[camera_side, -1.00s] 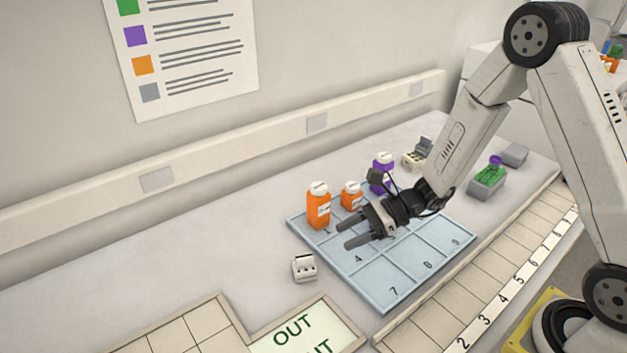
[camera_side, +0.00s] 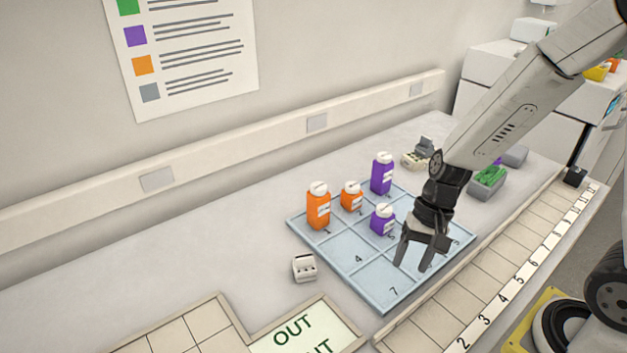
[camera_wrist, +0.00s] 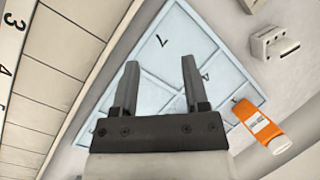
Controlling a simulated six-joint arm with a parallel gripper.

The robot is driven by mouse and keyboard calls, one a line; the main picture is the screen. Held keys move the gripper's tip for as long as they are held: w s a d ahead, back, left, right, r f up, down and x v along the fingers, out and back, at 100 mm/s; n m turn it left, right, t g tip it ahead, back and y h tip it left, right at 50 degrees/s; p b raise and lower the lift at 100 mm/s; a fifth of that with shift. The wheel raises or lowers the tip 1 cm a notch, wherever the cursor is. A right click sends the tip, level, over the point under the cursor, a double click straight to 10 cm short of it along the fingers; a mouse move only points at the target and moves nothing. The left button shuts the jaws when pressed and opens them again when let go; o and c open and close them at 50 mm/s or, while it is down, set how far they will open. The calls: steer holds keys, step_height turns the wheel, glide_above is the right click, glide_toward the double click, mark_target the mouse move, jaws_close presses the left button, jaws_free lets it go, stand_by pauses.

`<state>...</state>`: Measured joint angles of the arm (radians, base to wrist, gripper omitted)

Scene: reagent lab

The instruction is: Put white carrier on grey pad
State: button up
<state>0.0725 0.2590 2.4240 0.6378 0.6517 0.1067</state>
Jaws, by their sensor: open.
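The white carrier (camera_side: 304,268), a small block with dark openings, stands on the bench just left of the blue numbered tray. It also shows at the upper right of the wrist view (camera_wrist: 272,45). My gripper (camera_side: 411,264) points down over the right part of the tray, well to the right of the carrier. Its fingers are apart with nothing between them, as the wrist view also shows (camera_wrist: 160,64). A flat grey block (camera_side: 515,156) lies at the back right of the bench; I cannot tell whether it is the grey pad.
The blue tray (camera_side: 385,297) holds orange and purple bottles, including a tall orange one (camera_side: 318,211) and a tall purple one (camera_side: 381,177). A grey box with green contents (camera_side: 488,187) stands behind my gripper. An OUT panel (camera_side: 295,331) lies in front.

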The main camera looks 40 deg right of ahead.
steer(key=d+r+n+t+h, duration=0.1)
steer(key=n, duration=0.1)
steer(key=d+r+n+t+h, duration=0.1)
steer(key=d+n+h, duration=0.1)
steer(key=n, duration=0.1)
steer(key=d+r+n+t+h, duration=0.1)
steer(key=n, duration=0.2)
steer(key=shift+w+d+r, duration=0.2)
steer(key=shift+w, duration=0.15)
steer(key=o, duration=0.6)
